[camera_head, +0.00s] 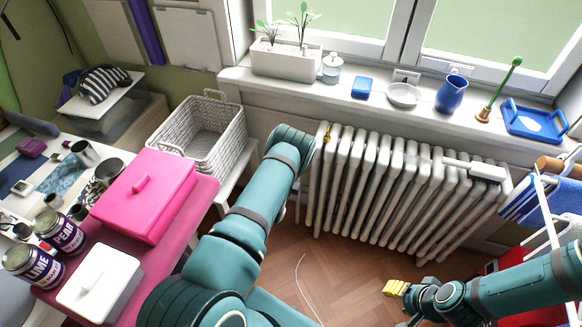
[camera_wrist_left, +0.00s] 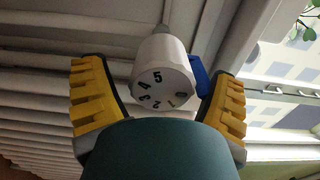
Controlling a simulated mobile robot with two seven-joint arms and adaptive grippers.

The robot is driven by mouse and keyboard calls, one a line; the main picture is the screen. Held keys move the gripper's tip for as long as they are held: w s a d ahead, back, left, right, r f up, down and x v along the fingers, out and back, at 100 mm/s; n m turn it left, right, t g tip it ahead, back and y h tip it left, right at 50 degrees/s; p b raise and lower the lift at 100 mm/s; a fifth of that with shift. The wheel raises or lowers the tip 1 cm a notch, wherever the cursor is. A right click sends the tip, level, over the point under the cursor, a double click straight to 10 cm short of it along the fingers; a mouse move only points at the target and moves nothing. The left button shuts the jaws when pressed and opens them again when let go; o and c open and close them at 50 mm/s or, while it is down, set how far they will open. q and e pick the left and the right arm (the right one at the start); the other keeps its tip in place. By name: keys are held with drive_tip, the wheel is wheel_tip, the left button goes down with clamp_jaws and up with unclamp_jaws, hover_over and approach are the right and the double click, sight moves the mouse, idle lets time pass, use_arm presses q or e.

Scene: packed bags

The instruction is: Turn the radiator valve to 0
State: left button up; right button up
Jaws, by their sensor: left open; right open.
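The white radiator valve knob (camera_wrist_left: 163,72) shows in the left wrist view, with its numbered end facing the camera. The 5 is near the top of the dial and smaller numbers run down its left side; the lower right marks are too small to read surely. My left gripper (camera_wrist_left: 160,80) is open, with one yellow finger on each side of the knob. I cannot tell whether either finger touches it. In the head view my left arm hides the knob at the radiator's upper left end. My right gripper (camera_head: 397,302) is open and empty at the lower right.
The white radiator (camera_head: 385,190) stands under the windowsill (camera_head: 330,92), which holds a blue jug (camera_head: 451,94) and a planter (camera_head: 286,60). A blue part (camera_wrist_left: 199,76) sits beside the knob. A pink box (camera_head: 145,195) and wicker basket (camera_head: 205,132) are left. The wooden floor (camera_head: 340,275) is mostly clear.

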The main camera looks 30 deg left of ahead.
use_arm(q)
drive_tip(key=v, duration=1.2)
idle(0.3)
